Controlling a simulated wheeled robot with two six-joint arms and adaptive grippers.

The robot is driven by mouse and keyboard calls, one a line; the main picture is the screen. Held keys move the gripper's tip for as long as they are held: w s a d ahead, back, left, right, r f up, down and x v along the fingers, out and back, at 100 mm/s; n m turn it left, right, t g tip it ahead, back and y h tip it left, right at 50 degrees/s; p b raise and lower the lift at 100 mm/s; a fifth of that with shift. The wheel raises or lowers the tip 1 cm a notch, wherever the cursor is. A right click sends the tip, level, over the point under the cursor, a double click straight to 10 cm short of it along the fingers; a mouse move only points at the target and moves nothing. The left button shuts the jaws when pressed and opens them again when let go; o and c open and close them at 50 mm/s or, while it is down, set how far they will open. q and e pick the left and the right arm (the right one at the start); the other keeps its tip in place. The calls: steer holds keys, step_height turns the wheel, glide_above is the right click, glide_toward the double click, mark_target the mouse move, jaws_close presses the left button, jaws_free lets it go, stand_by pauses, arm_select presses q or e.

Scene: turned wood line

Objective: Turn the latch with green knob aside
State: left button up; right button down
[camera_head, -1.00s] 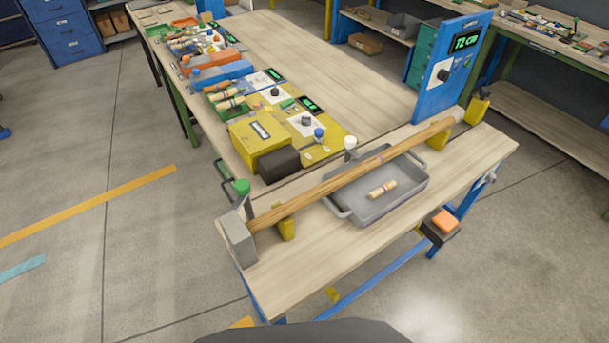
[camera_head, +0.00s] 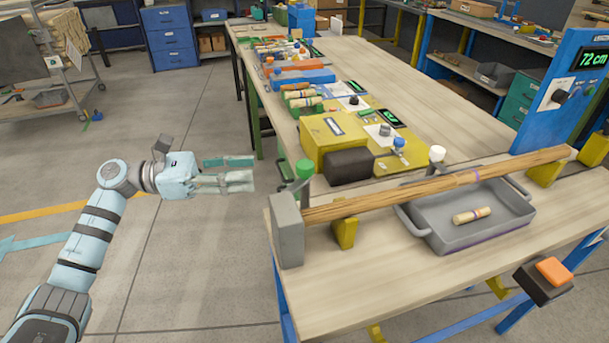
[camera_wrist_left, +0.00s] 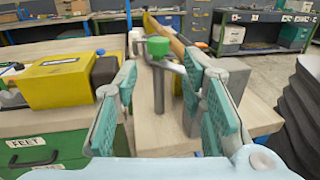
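The green knob (camera_head: 305,169) tops the latch at the left end of the wooden bar (camera_head: 390,194), beside a grey end block (camera_head: 287,230). My left gripper (camera_head: 254,174) is in the air left of the knob, pointing at it, apart from it. In the left wrist view the green knob (camera_wrist_left: 158,47) stands beyond and between the spread fingers of the left gripper (camera_wrist_left: 168,85), which is open and empty. The latch's grey post and arm show below the knob there. My right gripper is not in view.
A grey tray (camera_head: 465,238) with a short turned piece (camera_head: 472,215) lies under the bar. A white knob (camera_head: 437,154) stands behind the bar. A yellow box (camera_head: 335,140) and black block (camera_head: 350,163) sit behind the latch. Open floor lies left of the bench.

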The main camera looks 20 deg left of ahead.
mark_target(305, 163)
arm_select(q)
steer(key=p+x, duration=0.1)
steer(key=x, duration=1.1)
steer(key=shift+w+d+p, duration=0.1)
steer(key=shift+w+p, duration=0.15)
steer(key=shift+p, duration=0.1)
jaws_close()
